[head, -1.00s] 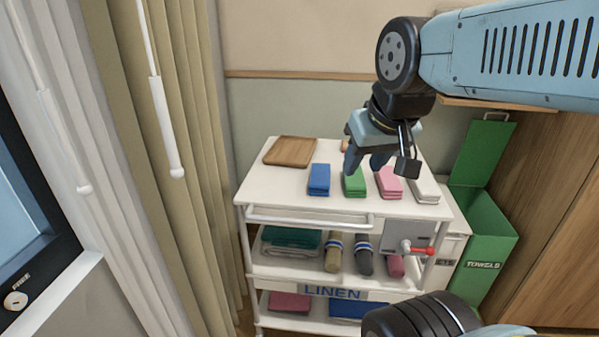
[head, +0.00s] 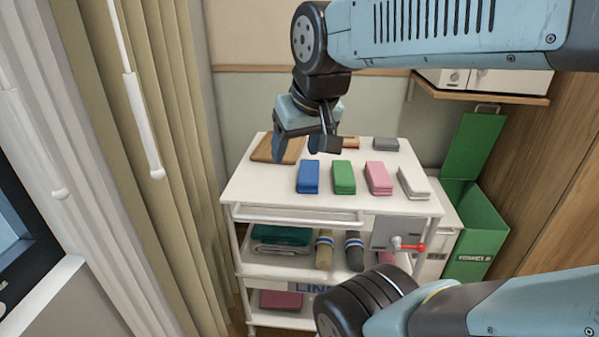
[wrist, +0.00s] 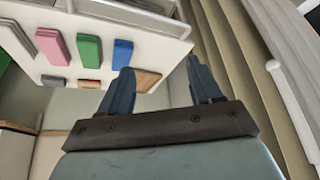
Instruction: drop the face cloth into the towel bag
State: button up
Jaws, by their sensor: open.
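Folded cloths lie in a row on the white trolley top (head: 262,190): a blue one (head: 309,177), a green one (head: 344,178), a pink one (head: 378,178) and a white one (head: 413,182). I cannot tell which is the face cloth. The wrist view also shows the blue (wrist: 122,54), green (wrist: 89,48) and pink (wrist: 52,46) cloths. My gripper (head: 297,150) is open and empty, above the back left of the trolley, apart from the cloths. Its spread fingers show in the wrist view (wrist: 160,70). The green towel container (head: 475,222) stands open at the right, lid raised.
A wooden board (head: 268,150) lies at the trolley's back left, partly behind my gripper. A small grey item (head: 385,144) lies at the back right. A shelf (head: 483,94) overhangs near the green container. Curtains (head: 180,130) hang at left.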

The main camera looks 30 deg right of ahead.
jog(key=o, duration=0.3)
jog(key=w+m, duration=0.1)
jog(key=w, duration=0.2)
jog(key=shift+w+d+g, duration=0.1)
jog(key=shift+w+g, duration=0.2)
jog(key=shift+w, duration=0.05)
jog(key=o, duration=0.3)
jog(key=w+d, duration=0.1)
jog(key=w, duration=0.1)
jog(key=w+d+f+m, duration=0.1)
jog(key=w+d, duration=0.1)
jog(key=w, duration=0.1)
jog(key=w+d+f+m+g, duration=0.1)
jog(key=w+d, duration=0.1)
jog(key=w, duration=0.1)
jog(key=shift+w+d, duration=0.1)
jog(key=shift+o, duration=0.2)
jog(key=m+g, duration=0.2)
jog(key=m, duration=0.1)
send_near(309, 170)
jog(key=shift+h, duration=0.5)
jog(key=f, duration=0.3)
jog(key=w+f, duration=0.1)
jog(key=f, duration=0.6)
jog(key=shift+w+f, duration=0.25)
jog(key=shift+w, duration=0.05)
